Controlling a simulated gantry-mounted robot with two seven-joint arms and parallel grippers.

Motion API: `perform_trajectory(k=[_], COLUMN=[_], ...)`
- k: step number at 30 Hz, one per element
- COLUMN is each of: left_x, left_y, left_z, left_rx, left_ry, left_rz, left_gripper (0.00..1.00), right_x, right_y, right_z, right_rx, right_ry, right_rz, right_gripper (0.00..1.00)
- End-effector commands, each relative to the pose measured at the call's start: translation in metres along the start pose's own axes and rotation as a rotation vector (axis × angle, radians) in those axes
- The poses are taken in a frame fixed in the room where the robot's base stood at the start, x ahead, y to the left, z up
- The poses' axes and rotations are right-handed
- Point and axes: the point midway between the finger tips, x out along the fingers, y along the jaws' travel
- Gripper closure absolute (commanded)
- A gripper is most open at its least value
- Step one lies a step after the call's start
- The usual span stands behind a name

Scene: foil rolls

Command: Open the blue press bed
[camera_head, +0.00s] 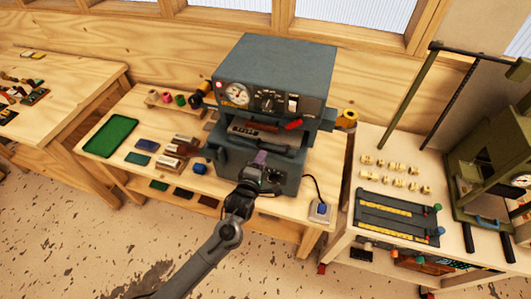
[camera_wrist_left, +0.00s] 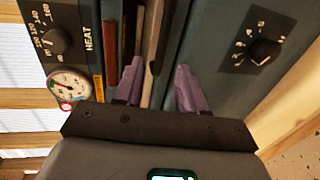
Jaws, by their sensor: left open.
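The blue-grey press (camera_head: 282,70) stands on the middle bench, with a gauge, a dial and a switch on its upper front. Its lower bed block (camera_head: 232,165) sits under a dark gap. A dark bar (camera_head: 280,145) runs across the front of the gap. My left gripper (camera_head: 261,158) is in front of the bed, and its purple fingers point at the press. In the left wrist view, the gripper (camera_wrist_left: 157,85) is open, with fingers apart on either side of a grey bar-like edge (camera_wrist_left: 157,50). Contact cannot be told. My right gripper is not in view.
A green tray (camera_head: 110,136) and several small pads lie left of the press. A blue knob (camera_head: 200,168) is near its left side. A grey box with a cable (camera_head: 320,212) sits at the right front. The right bench holds several brass pieces (camera_head: 395,167) and an olive press (camera_head: 490,150).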

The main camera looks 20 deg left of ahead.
Motion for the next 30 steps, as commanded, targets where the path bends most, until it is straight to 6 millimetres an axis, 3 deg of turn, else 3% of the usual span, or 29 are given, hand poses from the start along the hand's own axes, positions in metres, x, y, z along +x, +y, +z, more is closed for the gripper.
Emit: perform_trajectory(k=[9,23,25,30], left_x=[0.041,0.05,0.05,0.05], left_y=[0.0,-0.001,-0.001,-0.001], left_z=[0.0,0.0,0.0,0.0], left_rx=[0.0,0.0,0.0,0.0], left_ry=[0.0,0.0,0.0,0.0], left_rz=[0.0,-0.001,-0.001,-0.001], left_gripper=[0.6,0.6,0.66,0.92], right_x=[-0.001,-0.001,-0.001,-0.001], right_y=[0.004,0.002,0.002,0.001], right_z=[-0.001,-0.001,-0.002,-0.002], right_rx=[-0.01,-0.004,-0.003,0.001], right_ry=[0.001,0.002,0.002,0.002], right_rz=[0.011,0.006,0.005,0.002], right_gripper=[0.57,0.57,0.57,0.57])
